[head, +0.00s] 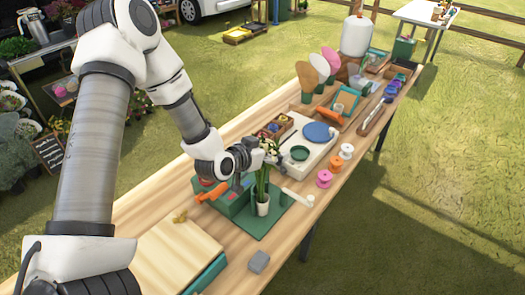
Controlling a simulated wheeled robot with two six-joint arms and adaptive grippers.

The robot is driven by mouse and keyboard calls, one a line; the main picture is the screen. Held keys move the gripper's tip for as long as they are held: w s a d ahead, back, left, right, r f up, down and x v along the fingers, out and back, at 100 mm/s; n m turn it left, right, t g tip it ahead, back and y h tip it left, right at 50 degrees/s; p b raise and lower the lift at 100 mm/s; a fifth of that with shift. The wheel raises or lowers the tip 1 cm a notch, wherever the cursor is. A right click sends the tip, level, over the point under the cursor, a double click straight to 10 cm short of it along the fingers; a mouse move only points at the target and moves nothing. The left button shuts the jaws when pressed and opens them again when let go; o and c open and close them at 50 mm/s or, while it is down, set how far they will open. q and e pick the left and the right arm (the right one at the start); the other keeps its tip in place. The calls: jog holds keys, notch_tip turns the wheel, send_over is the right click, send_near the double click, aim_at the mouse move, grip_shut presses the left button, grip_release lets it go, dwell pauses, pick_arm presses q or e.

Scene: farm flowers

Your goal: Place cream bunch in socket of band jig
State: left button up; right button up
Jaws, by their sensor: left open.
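The cream bunch (263,182) has small pale flowers above long green stems. It stands nearly upright, and its lower stems meet a white cup-like socket (262,208) on the green band jig (259,224). How deep the stems sit in the socket cannot be seen. My left gripper (270,156) is open beside the upper stems and flowers, which it partly hides. Whether its fingers still touch the bunch is too small to tell. An orange-handled tool (212,191) lies on the jig's left side. My right gripper is not in view.
A white scale with a blue disc (317,131) and a green dish (299,153) sits behind the jig. Pink, orange and white spools (324,178) line the right edge. A grey block (259,261) and a wooden board (172,258) lie in front.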

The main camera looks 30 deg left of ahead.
pick_arm(q)
jog(key=p+v, duration=0.7)
jog(key=v, duration=0.5)
jog(key=s+d+f+g, duration=0.3)
jog(key=s+f+g, duration=0.1)
jog(key=s+f, duration=0.3)
jog(key=s+d+f+g, duration=0.3)
jog(key=s+f+g, duration=0.1)
jog(key=s+f, duration=0.2)
jog(key=s+d+f+n+g+y, duration=0.1)
jog(key=s+d+f+g, duration=0.2)
jog(key=s+f+g, duration=0.2)
notch_tip(320, 180, down, 3)
jog(key=s, duration=0.2)
jog(key=shift+s+f, duration=0.25)
jog(key=shift+s, duration=0.15)
jog(key=shift+w+d, duration=0.15)
jog(key=shift+d, duration=0.15)
jog(key=shift+a, duration=0.15)
